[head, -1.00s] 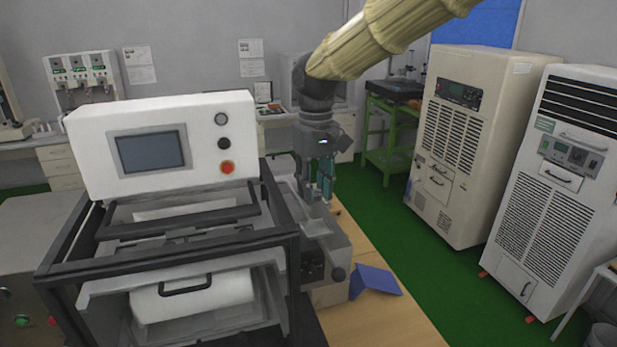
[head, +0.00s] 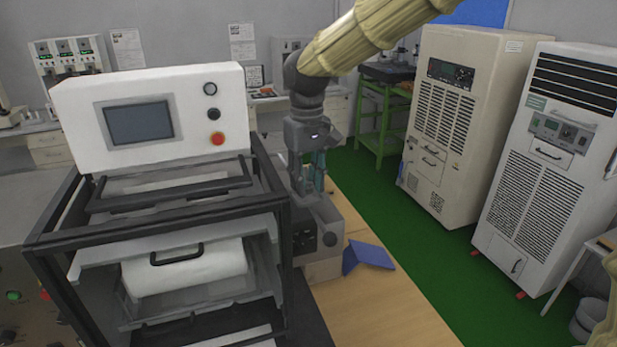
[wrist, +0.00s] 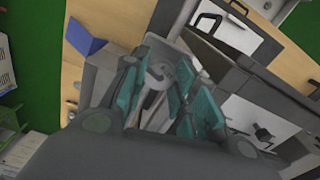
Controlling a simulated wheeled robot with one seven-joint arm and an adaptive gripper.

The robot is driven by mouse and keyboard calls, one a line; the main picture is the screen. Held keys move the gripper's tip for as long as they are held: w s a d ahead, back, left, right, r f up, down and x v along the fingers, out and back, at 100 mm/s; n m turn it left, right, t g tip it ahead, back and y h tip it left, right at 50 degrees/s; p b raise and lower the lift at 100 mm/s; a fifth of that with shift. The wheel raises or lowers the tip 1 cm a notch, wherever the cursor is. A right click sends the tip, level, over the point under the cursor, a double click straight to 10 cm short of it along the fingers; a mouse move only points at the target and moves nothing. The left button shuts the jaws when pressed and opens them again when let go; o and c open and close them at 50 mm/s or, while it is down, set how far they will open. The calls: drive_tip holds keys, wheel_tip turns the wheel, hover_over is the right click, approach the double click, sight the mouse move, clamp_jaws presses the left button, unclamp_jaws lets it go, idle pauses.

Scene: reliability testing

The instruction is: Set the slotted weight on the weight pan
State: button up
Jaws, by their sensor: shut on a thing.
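My gripper (head: 314,185), with teal fingers, hangs pointing down over a grey bench machine (head: 322,240) beside the large framed tester. In the wrist view my gripper (wrist: 163,100) is shut on a small grey piece, the slotted weight (wrist: 154,96), partly hidden by the fingers. A pale rounded part with a notch (wrist: 158,70) shows just beyond the fingertips; I cannot tell whether it is the weight pan. The weight cannot be made out in the head view, and no weight pan is clear there.
The black-framed tester (head: 150,200) with a screen stands close on the left. A blue folded piece (head: 368,255) lies on the wooden bench (head: 385,310), whose front part is clear. Two tall cabinets (head: 450,130) (head: 545,170) stand on the green floor at right.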

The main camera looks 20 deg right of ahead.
drive_tip(key=shift+w+f, duration=0.15)
drive_tip(key=shift+f, duration=0.15)
drive_tip(key=shift+s+r, duration=0.15)
drive_tip(key=shift+s, duration=0.2)
drive_tip(key=o, duration=1.1)
drive_tip(key=shift+w, duration=0.2)
drive_tip(key=shift+s, duration=0.1)
drive_tip(key=shift+r, duration=0.1)
wheel_tip(320, 180, up, 12)
drive_tip(key=shift+d+f, duration=0.1)
drive_tip(key=shift+f, duration=0.05)
